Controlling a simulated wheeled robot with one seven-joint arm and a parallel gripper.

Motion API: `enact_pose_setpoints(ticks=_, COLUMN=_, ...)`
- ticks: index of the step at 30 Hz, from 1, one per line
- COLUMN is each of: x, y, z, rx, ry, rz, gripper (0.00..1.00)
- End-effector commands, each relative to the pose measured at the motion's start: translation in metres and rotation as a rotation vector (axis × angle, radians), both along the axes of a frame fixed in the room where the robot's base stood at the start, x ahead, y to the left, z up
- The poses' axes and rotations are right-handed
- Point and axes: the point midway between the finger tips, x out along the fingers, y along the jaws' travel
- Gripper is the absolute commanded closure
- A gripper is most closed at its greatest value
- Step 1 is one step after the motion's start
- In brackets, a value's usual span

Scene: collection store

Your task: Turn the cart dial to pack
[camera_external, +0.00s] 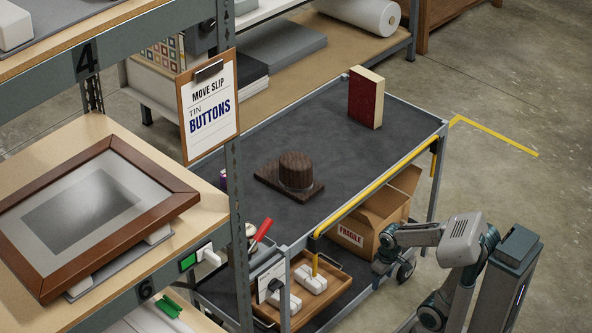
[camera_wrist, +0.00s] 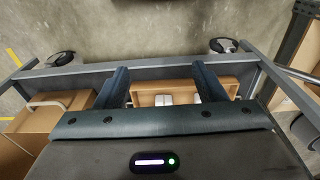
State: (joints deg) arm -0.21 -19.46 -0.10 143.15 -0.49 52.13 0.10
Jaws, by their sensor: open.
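The cart (camera_external: 345,165) has a dark top and a yellow handle rail. At its near left corner post hangs a white plate (camera_external: 268,277) with a small dark part on it; whether this is the dial, and any setting on it, is too small to tell. A red lever or handle (camera_external: 262,231) sticks up beside it. My gripper (camera_wrist: 163,82) is open in the wrist view, with nothing between its fingers. The wrist view looks down past the cart's frame to its lower level, with no dial visible. In the external view my arm is at the cart's right side, beside the cardboard box.
A wooden hat block (camera_external: 295,170) and a dark red book (camera_external: 366,97) stand on the cart top. Below are an open cardboard box (camera_external: 352,236) and a wooden tray (camera_external: 327,302) with white items. Shelving with a framed picture (camera_external: 95,212) stands left.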

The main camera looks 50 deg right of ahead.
Motion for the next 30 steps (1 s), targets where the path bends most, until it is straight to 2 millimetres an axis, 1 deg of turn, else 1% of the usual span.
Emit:
enact_pose_setpoints(ticks=2, x=-0.001, y=0.004, z=0.003, rx=-0.031, ry=0.026, rz=0.072, gripper=0.36)
enact_pose_setpoints(ticks=4, x=-0.001, y=0.008, z=0.006, rx=-0.085, ry=0.066, rz=0.18, gripper=0.36)
enact_pose_setpoints(ticks=8, x=0.0, y=0.019, z=0.017, rx=-0.24, ry=0.163, rz=0.478, gripper=0.36)
enact_pose_setpoints(ticks=12, x=0.01, y=0.033, z=0.033, rx=-0.445, ry=0.256, rz=0.814, gripper=0.36)
enact_pose_setpoints(ticks=14, x=0.016, y=0.041, z=0.041, rx=-0.539, ry=0.291, rz=0.952, gripper=0.36)
enact_pose_setpoints(ticks=17, x=0.028, y=0.059, z=0.057, rx=-0.704, ry=0.333, rz=1.174, gripper=0.36)
enact_pose_setpoints(ticks=20, x=0.041, y=0.085, z=0.075, rx=-0.884, ry=0.361, rz=1.381, gripper=0.36)
enact_pose_setpoints(ticks=23, x=0.051, y=0.119, z=0.094, rx=-1.077, ry=0.372, rz=1.573, gripper=0.36)
enact_pose_setpoints(ticks=24, x=0.054, y=0.135, z=0.102, rx=-1.158, ry=0.37, rz=1.644, gripper=0.36)
enact_pose_setpoints(ticks=26, x=0.056, y=0.161, z=0.113, rx=-1.281, ry=0.361, rz=1.742, gripper=0.36)
enact_pose_setpoints(ticks=27, x=0.057, y=0.178, z=0.12, rx=-1.362, ry=0.353, rz=1.799, gripper=0.36)
enact_pose_setpoints(ticks=29, x=0.055, y=0.204, z=0.131, rx=-1.48, ry=0.332, rz=1.875, gripper=0.36)
enact_pose_setpoints(ticks=30, x=0.052, y=0.223, z=0.138, rx=-1.56, ry=0.315, rz=1.921, gripper=0.36)
